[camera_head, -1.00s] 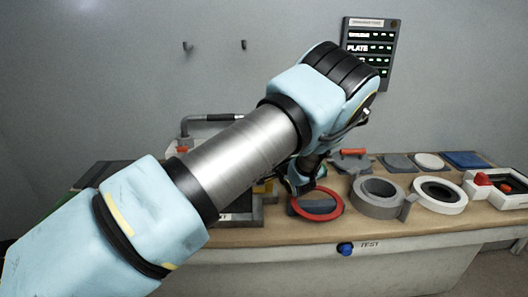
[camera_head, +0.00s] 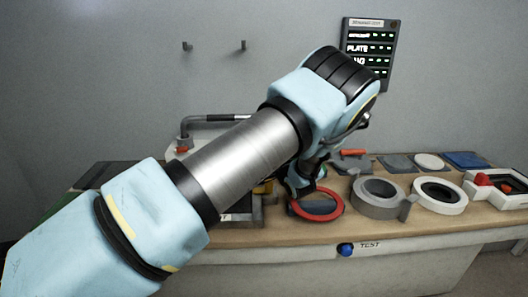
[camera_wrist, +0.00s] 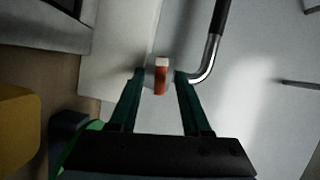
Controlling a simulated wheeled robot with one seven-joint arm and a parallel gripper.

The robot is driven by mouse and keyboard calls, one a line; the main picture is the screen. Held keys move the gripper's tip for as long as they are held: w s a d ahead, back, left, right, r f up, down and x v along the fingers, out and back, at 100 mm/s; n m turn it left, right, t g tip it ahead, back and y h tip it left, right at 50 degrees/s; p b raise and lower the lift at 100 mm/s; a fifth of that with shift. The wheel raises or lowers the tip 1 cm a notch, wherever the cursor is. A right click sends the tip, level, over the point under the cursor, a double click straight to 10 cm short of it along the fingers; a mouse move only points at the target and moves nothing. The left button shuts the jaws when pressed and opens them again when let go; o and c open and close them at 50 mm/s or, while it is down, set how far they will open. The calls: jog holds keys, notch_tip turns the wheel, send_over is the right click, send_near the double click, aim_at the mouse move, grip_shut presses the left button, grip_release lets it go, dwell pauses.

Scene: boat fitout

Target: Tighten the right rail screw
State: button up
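The rail (camera_head: 215,118) is a bent grey tube with a black grip on a pale panel; its right end is hidden behind my arm in the head view. A small red piece (camera_head: 182,150) shows at its left foot. In the wrist view the rail (camera_wrist: 217,45) curves down close to the right fingertip. A red screw head or tab with a white top (camera_wrist: 160,78) lies between the fingertips. My gripper (camera_wrist: 160,74) has its two dark green fingers apart, one on each side of this red piece, with gaps visible. In the head view my gripper (camera_head: 300,182) is partly hidden by my wrist.
A red ring (camera_head: 317,213), a grey ring (camera_head: 376,208) and a white ring (camera_head: 440,208) lie on the wooden bench (camera_head: 300,236). A white box with red parts (camera_head: 495,186) is at right. A yellow block (camera_wrist: 18,118) shows at left in the wrist view.

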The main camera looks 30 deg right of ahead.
jog(key=s+b, duration=0.3)
jog(key=s, duration=0.7)
jog(key=shift+s+a+r, duration=0.25)
jog(key=shift+s+r, duration=0.05)
jog(key=shift+s, duration=0.1)
